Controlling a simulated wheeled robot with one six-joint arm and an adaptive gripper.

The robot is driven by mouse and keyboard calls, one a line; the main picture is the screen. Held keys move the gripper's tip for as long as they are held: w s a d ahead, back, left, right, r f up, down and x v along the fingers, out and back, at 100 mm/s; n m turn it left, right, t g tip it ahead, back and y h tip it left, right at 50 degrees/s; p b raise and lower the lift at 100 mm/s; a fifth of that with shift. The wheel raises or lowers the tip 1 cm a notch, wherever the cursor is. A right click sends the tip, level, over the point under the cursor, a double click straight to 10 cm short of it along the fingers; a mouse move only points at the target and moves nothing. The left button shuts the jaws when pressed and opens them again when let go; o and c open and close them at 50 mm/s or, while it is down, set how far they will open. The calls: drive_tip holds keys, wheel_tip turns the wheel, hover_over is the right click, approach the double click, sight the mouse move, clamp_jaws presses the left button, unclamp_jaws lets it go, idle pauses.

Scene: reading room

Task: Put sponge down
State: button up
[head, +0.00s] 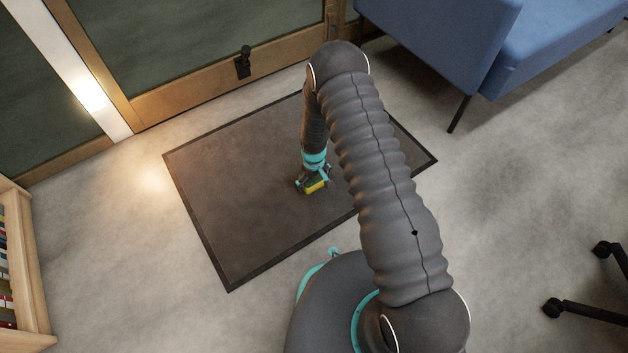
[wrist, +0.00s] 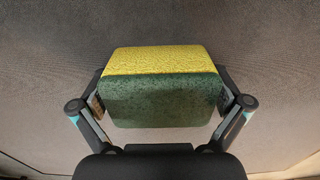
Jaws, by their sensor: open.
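The sponge (wrist: 158,60) is yellow with a dark green scouring side, and in the wrist view it sits between the two fingers of my gripper (wrist: 163,100). The fingers are open, one at each side of the sponge, with very little room between them and its ends. In the head view the sponge (head: 317,186) shows as a small yellow and green block below my gripper (head: 314,181), over the dark floor mat (head: 230,210). Whether it rests fully on the mat is hard to tell.
A glass door with a wooden frame (head: 190,97) stands behind the mat. A blue armchair (head: 440,40) is at the upper right, and chair legs with castors (head: 590,312) at the lower right. A bookshelf (head: 22,280) is at the left. The mat around the sponge is bare.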

drive_tip(key=d+r+m+t+p, duration=0.1)
drive_tip(key=d+r, duration=0.1)
drive_tip(key=r, duration=1.3)
drive_tip(key=d+r+p, duration=0.1)
drive_tip(key=d+r, duration=0.1)
drive_tip(key=r, duration=1.2)
drive_tip(key=s+d+r+m+t, duration=0.1)
drive_tip(key=s+d+r, duration=0.15)
drive_tip(key=r, duration=0.55)
drive_tip(key=s+d+r+m+t, duration=0.1)
drive_tip(key=s+d+r, duration=0.15)
drive_tip(key=r, duration=0.55)
drive_tip(key=s+d+r+m+t, duration=0.1)
drive_tip(key=s+d+r, duration=0.1)
drive_tip(key=s+r, duration=0.2)
drive_tip(key=s+d+r+m, duration=0.1)
drive_tip(key=s+d+r, duration=0.2)
drive_tip(key=s, duration=0.8)
drive_tip(key=s+d+r+m+t, duration=0.1)
drive_tip(key=s+d+r, duration=0.1)
drive_tip(key=s+r, duration=0.4)
drive_tip(key=shift+s+d+r+m+t, duration=0.3)
drive_tip(key=shift+s+m, duration=0.1)
drive_tip(key=shift+s, duration=0.55)
